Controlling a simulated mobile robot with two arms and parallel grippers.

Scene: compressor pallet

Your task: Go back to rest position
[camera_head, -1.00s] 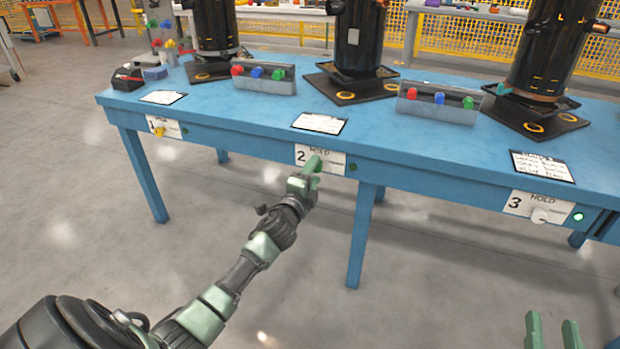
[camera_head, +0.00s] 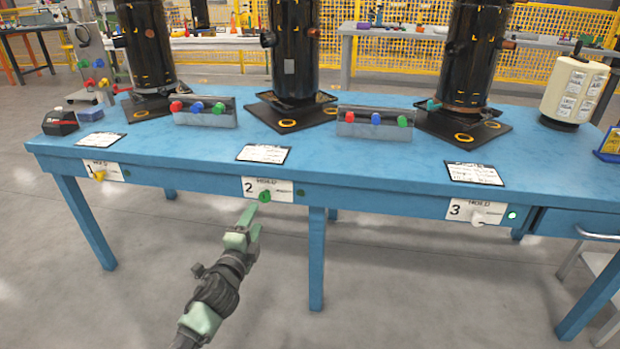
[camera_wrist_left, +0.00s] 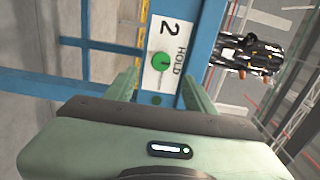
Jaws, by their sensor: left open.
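My left gripper (camera_head: 246,217) is open and empty in front of the table edge, just below the station 2 HOLD label (camera_head: 267,189). A green knob (camera_head: 264,196) sits on that label, apart from the fingers. In the left wrist view the open left gripper (camera_wrist_left: 158,88) has the green knob (camera_wrist_left: 161,62) beyond and between its fingers. My right gripper does not show in the head view now.
The blue table (camera_head: 215,150) carries black compressors (camera_head: 293,50), two grey trays (camera_head: 205,118) with coloured caps, and a cream container (camera_head: 575,88) at right. A yellow knob (camera_head: 99,176) and a white knob (camera_head: 478,217) are on the front edge. Floor before the table is clear.

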